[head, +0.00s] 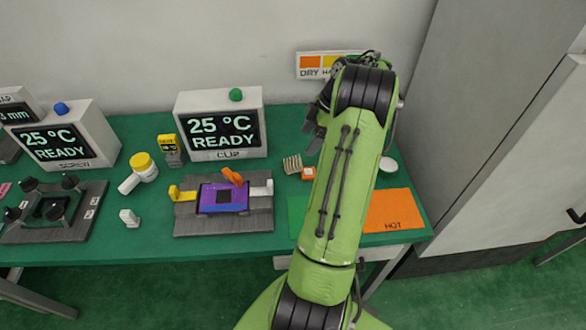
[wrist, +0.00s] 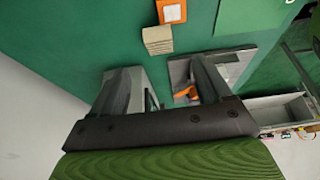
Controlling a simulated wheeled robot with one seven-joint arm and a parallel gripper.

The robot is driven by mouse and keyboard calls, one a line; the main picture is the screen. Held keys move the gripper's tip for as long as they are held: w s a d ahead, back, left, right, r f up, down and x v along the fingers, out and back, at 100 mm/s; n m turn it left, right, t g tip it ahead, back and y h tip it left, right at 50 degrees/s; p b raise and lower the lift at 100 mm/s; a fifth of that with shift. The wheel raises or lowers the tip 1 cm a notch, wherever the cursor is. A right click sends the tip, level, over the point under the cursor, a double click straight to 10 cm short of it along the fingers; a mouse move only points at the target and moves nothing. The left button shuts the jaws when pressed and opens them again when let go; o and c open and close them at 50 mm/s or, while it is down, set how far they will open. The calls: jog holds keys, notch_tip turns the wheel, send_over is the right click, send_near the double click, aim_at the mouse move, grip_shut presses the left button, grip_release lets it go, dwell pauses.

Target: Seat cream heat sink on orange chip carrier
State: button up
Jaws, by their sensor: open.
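The cream heat sink (head: 292,164), a small finned block, sits on the green table right of the CLIP fixture; it also shows at the top of the wrist view (wrist: 157,39). Close beside it lies a small orange square with a pale centre (head: 308,174), which looks like the orange chip carrier; the wrist view shows it at the top edge (wrist: 172,11). My gripper (head: 313,130) is above the table's back part, behind these pieces and apart from them. In the wrist view its two fingers are spread with nothing between them (wrist: 163,85).
The CLIP fixture (head: 265,218) holds a purple board (head: 222,197) with an orange lever (head: 232,177). Behind it stands a 25 °C READY display (head: 222,125). An orange HOT mat (head: 394,212) lies right of my arm.

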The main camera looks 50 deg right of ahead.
aim_at(295, 161)
jog(key=b+x, duration=0.3)
jog(key=x, duration=0.7)
jog(key=shift+w+f, duration=0.15)
jog(key=shift+f, duration=0.2)
jog(key=shift+r, duration=0.15)
jog(key=shift+c, duration=0.3)
